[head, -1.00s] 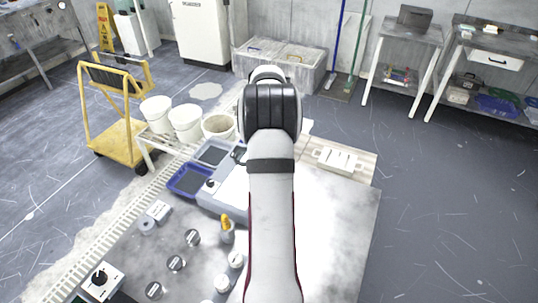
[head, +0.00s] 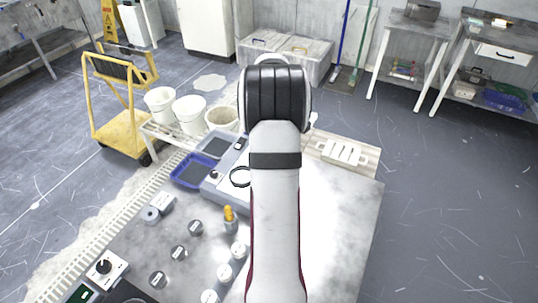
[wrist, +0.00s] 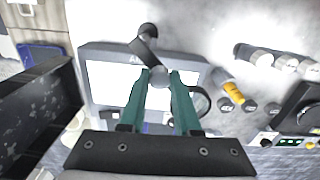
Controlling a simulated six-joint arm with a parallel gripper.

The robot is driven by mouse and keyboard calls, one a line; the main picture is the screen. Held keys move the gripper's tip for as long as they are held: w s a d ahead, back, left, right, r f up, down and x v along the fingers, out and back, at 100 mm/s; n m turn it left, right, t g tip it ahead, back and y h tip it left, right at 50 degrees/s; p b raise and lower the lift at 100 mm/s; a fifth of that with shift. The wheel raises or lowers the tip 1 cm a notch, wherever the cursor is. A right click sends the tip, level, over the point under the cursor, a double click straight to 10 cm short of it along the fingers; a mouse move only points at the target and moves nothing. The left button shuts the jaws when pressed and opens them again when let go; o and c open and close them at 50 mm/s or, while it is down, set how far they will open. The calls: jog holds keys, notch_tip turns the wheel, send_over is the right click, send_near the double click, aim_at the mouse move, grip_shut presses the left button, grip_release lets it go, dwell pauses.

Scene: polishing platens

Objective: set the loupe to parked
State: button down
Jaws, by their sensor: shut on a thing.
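The loupe shows as a black ring (head: 240,177) just left of my arm in the head view. In the wrist view its ring (wrist: 201,103) is partly behind the right finger, over the edge of a grey-framed white panel. My gripper (wrist: 160,77) has its two teal fingers closed on a round grey knob (wrist: 158,73). A short black arm (wrist: 143,50) runs from beside the knob to a dark round piece. How the knob joins the ring is hidden by the fingers. My arm hides the gripper in the head view.
A blue tray (head: 190,170) lies left of the loupe. An orange-topped bottle (head: 230,214), white jars (head: 238,250) and small dark discs (head: 179,253) stand on the near table. A white slotted block (head: 343,151) lies at back right. The table's right side (head: 340,220) is clear.

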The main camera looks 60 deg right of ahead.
jog(key=shift+s+a+n, duration=0.15)
jog(key=shift+s+n, duration=0.3)
jog(key=shift+n, duration=1)
jog(key=shift+s+a+n, duration=0.2)
jog(key=shift+s+n, duration=0.2)
jog(key=shift+n, duration=1)
jog(key=shift+s+a+n, duration=0.15)
jog(key=shift+s+n, duration=0.3)
jog(key=shift+n, duration=1)
jog(key=shift+s, duration=0.1)
jog(key=c, duration=0.6)
grip_release()
notch_tip(320, 180, up, 16)
jog(key=shift+f, duration=0.1)
